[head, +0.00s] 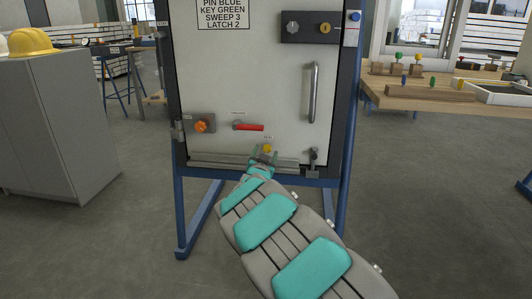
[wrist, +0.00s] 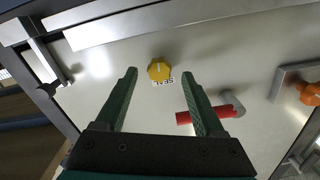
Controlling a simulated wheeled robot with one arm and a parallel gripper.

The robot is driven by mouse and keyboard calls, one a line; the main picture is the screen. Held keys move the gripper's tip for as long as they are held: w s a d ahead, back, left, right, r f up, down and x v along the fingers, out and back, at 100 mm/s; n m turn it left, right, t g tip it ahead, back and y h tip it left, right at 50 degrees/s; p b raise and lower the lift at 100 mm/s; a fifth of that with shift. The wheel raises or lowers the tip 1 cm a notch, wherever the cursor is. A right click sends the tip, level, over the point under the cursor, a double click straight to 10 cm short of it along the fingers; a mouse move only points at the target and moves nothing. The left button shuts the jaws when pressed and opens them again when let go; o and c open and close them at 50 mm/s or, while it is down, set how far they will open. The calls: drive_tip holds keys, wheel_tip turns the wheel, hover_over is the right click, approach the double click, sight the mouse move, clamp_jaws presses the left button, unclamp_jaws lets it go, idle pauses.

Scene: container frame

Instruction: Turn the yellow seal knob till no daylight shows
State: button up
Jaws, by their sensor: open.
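The yellow seal knob (head: 267,148) is low on the white door panel, just above the metal strip along its bottom edge. In the wrist view the knob (wrist: 159,70) has a pale pointer line and a small "SEAL" label beside it. My gripper (wrist: 158,78) is open, with its two green fingers on either side of the knob in the picture. I cannot tell whether the fingertips touch the panel. In the head view my gripper (head: 263,152) is at the door's bottom, partly over the knob. The metal seal strip (head: 220,162) runs along the bottom.
A red lever (head: 248,127) and an orange knob (head: 202,125) are on the panel above left. A vertical handle (head: 312,92) is at right, and a bottom latch (head: 314,161) at the lower right corner. A grey cabinet (head: 60,135) stands left, a workbench (head: 440,100) right.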

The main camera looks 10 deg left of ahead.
drive_tip(key=s, duration=0.6)
drive_tip(key=shift+s, duration=0.15)
drive_tip(key=shift+a+f, duration=0.1)
drive_tip(key=s+d+n+g+p, duration=0.1)
drive_tip(key=s+d+g+p, duration=0.3)
drive_tip(key=s+d+g, duration=0.75)
drive_tip(key=s+d+n+g+p, duration=0.1)
drive_tip(key=s+d, duration=0.3)
drive_tip(key=s, duration=1.1)
drive_tip(key=s+d+n+g+p, duration=0.1)
drive_tip(key=s+d+g, duration=0.3)
drive_tip(key=s, duration=1.1)
drive_tip(key=s+d+g+p, duration=0.1)
drive_tip(key=s+d+g, duration=0.2)
drive_tip(key=s, duration=1.2)
drive_tip(key=shift+s+d+r+n+y+p, duration=0.15)
drive_tip(key=shift+d+r+n+y+p, duration=0.2)
drive_tip(key=shift+d, duration=0.7)
